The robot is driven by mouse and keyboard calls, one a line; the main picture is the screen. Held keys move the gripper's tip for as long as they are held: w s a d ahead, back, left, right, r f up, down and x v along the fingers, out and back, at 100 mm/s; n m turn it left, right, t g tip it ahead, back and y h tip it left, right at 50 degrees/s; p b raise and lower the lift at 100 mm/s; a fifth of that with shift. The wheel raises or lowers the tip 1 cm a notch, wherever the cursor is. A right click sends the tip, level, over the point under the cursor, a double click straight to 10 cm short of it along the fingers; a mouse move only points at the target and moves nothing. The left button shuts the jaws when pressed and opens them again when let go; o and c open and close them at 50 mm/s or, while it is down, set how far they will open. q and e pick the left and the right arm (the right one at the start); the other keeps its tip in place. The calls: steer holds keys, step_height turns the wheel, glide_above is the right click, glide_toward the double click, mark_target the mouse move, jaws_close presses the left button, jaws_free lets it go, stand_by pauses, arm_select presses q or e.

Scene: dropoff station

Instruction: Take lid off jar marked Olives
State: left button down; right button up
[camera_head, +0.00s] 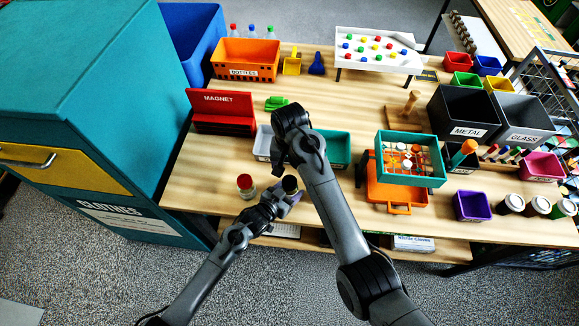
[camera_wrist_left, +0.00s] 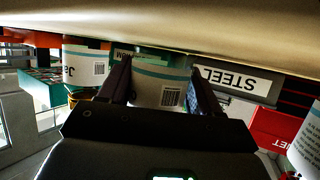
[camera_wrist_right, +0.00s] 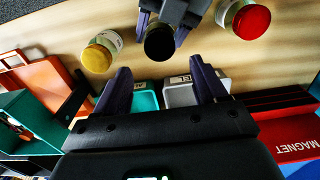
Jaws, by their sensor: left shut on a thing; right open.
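A jar with a black lid (camera_head: 290,183) stands near the table's front edge, with my left gripper (camera_head: 282,197) shut around its body. In the left wrist view its pale-banded side (camera_wrist_left: 160,85) shows between the fingers, but I cannot read its name. In the right wrist view the black lid (camera_wrist_right: 160,42) is uncovered. A red-lidded jar (camera_wrist_right: 250,20) and a yellow-lidded jar (camera_wrist_right: 97,58) stand on either side. No Olives label is readable.
A teal bin (camera_head: 335,148) and a grey bin (camera_head: 263,143) labelled STEEL stand behind the jars. A red MAGNET stand (camera_head: 222,112) is at the back left. A teal tray on an orange stand (camera_head: 410,180) is to the right. Bare table shows left of the jars.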

mark_target(289, 181)
steer(key=shift+f, duration=3.7)
steer(key=c, duration=1.1)
steer(key=n, duration=0.3)
steer(key=shift+r, duration=0.25)
steer(key=shift+r, duration=0.85)
